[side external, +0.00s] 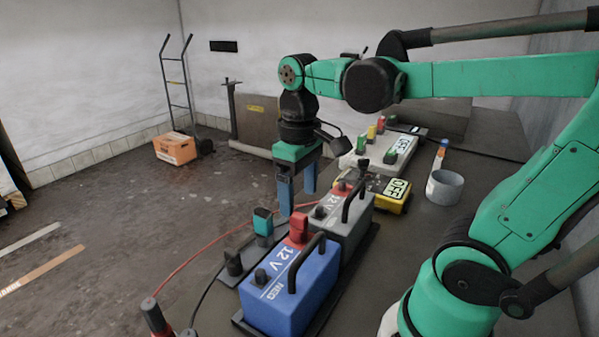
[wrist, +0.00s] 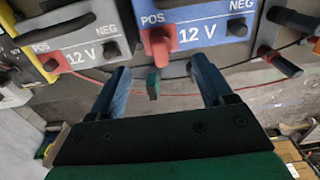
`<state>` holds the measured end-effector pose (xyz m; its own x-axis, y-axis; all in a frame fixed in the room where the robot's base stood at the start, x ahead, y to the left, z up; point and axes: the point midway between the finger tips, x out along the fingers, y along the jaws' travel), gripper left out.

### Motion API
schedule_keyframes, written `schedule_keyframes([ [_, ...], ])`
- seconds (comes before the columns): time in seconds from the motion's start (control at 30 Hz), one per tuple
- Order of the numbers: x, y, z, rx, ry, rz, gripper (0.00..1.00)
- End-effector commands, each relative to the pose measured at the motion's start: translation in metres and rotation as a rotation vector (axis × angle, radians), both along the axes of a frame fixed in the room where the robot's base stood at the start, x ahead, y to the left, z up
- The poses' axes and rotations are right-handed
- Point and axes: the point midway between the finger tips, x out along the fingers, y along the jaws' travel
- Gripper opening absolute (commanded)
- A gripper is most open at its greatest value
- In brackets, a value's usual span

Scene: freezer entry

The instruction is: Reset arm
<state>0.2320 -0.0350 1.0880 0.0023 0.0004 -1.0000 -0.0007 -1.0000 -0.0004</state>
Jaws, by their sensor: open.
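My gripper (side external: 297,196) hangs above the bench with its two blue fingers pointing down. It is open and empty, and both fingers also show apart in the wrist view (wrist: 160,82). A blue 12 V battery (side external: 289,285) with a red POS terminal and a black handle stands on the bench, in front of the gripper. A grey 12 V battery (side external: 349,236) stands right behind it, near the fingers. In the wrist view the blue battery (wrist: 205,30) and the grey battery (wrist: 80,40) lie beyond the fingers. A small teal clamp (side external: 263,222) stands left of the batteries; it also shows between the fingers (wrist: 153,83).
A yellow meter (side external: 385,193), a white device (side external: 380,158) with a display and a grey ring-shaped container (side external: 444,187) stand on the bench (side external: 400,250). Red and black cables (side external: 200,247) run at the left. An orange box (side external: 175,148) sits on a hand truck across the floor.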

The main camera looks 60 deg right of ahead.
Motion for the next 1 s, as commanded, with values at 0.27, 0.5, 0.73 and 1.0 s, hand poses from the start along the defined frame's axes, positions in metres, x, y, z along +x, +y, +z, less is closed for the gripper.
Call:
schedule_keyframes([
  [0.27,0.000,0.000,-0.020,0.000,0.000,0.000,0.73],
  [0.5,0.000,0.000,-0.047,0.000,0.000,0.000,0.73],
  [0.73,-0.001,0.000,-0.026,0.000,0.000,0.000,0.73],
  [1.0,0.000,0.000,0.013,0.000,0.000,0.000,0.73],
])
